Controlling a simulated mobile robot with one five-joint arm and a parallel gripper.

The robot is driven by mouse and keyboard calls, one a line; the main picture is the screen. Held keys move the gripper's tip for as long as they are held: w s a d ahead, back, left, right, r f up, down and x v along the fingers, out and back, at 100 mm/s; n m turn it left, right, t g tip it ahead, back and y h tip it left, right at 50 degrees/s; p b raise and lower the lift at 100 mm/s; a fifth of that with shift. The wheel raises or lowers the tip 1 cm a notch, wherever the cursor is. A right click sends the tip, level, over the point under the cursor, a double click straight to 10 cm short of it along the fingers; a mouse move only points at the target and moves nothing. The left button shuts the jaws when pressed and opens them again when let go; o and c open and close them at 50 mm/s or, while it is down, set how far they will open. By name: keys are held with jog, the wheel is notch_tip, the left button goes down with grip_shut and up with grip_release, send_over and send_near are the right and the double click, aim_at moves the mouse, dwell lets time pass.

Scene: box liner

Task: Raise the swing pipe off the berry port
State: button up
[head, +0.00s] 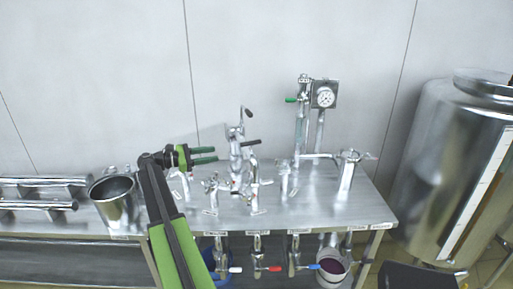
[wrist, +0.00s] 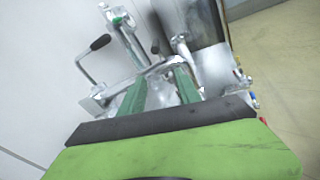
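My gripper (head: 216,154) is in the head view, left of a steel pipe assembly with black handles, which looks like the swing pipe (head: 236,160). Its two green fingers point right, apart and with nothing visibly held. In the wrist view, my gripper (wrist: 157,80) is open, with steel pipework beyond and between the fingers. A bent crank with a black grip (wrist: 100,42) shows to the left there. Several short steel ports stand on the bench. The labels on its front edge are too small to read, so I cannot tell which is the berry port.
The steel bench (head: 325,208) also carries a pressure gauge (head: 326,97) on a post and, at left, a steel pot (head: 115,198). A bucket with purple contents (head: 332,267) is below the bench. A large steel tank (head: 440,170) stands at right.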

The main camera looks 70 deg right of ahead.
jog(key=s+d+r+g, duration=0.1)
jog(key=d, duration=0.1)
send_near(256, 141)
jog(key=x, duration=1)
jog(key=shift+w+d+f, duration=0.15)
jog(key=shift+d+f, duration=0.15)
jog(key=shift+f, duration=0.05)
grip_shut()
jog(key=shift+r, duration=0.1)
dwell(0.7)
